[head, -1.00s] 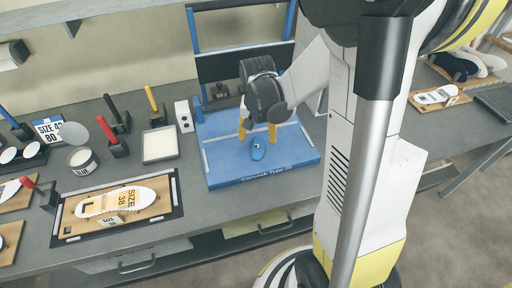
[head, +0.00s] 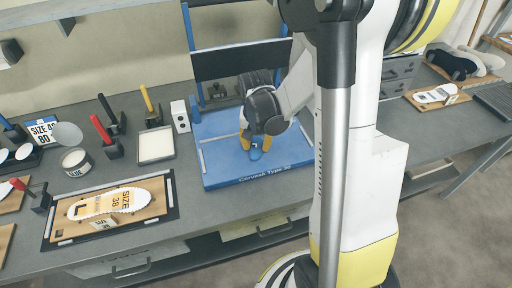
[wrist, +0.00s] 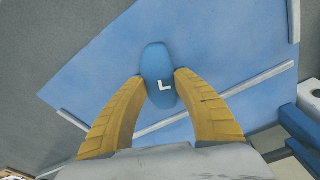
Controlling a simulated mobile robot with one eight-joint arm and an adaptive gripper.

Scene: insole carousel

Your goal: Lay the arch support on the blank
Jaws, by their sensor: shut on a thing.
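In the wrist view the arch support (wrist: 157,60) shows a white L. My gripper (head: 256,146) has its yellow fingers shut on the pad's two sides; they also show in the wrist view (wrist: 162,78). I cannot tell whether the pad still touches the tray. The blank (head: 88,209) is a white insole with a scalloped edge, marked L and SIZE 38. It lies on a wooden board at the front left, away from my gripper.
A blue upright frame (head: 188,42) stands behind the tray. A glue tin (head: 76,162) stands behind the blank. Another white insole (head: 436,94) lies far right.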

